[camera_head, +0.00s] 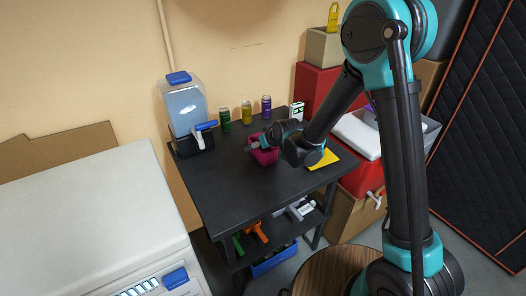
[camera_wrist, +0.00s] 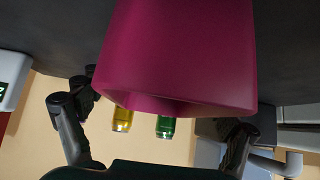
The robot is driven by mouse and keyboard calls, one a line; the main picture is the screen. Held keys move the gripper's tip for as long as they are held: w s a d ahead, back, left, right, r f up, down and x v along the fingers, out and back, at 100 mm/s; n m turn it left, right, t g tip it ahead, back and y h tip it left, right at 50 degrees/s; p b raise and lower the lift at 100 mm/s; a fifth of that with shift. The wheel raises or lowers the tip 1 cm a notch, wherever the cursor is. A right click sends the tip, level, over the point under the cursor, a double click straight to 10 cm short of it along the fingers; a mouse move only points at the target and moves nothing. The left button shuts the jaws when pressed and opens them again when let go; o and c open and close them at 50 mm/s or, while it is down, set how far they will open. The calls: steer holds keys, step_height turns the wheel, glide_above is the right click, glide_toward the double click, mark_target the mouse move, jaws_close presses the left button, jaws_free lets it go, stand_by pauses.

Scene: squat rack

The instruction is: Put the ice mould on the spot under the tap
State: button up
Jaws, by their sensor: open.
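The ice mould, a magenta cup-like block (camera_head: 266,156), is on the black table towards the back. It fills the upper middle of the wrist view (camera_wrist: 180,60), very close to the camera. My gripper (camera_head: 257,143) is at the mould, its fingers open. In the wrist view the fingers (camera_wrist: 160,125) show on either side of the mould; I cannot tell whether either touches it. The water dispenser (camera_head: 185,106) with its blue-handled tap (camera_head: 205,126) stands at the table's back left corner. The dark base (camera_head: 187,148) below the tap looks clear of other things.
Green (camera_head: 225,120), yellow (camera_head: 247,113) and purple (camera_head: 266,106) cans line the back edge. A small white-green box (camera_head: 297,110) and a yellow item (camera_head: 322,159) are to the right. The table (camera_head: 225,185) is bare between mould and dispenser. A white appliance (camera_head: 100,215) stands left.

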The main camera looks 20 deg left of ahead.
steer(key=c, duration=1.4)
steer(key=shift+c, duration=0.2)
steer(key=shift+r, duration=0.1)
step_height(320, 180, up, 20)
steer(key=shift+s, duration=0.15)
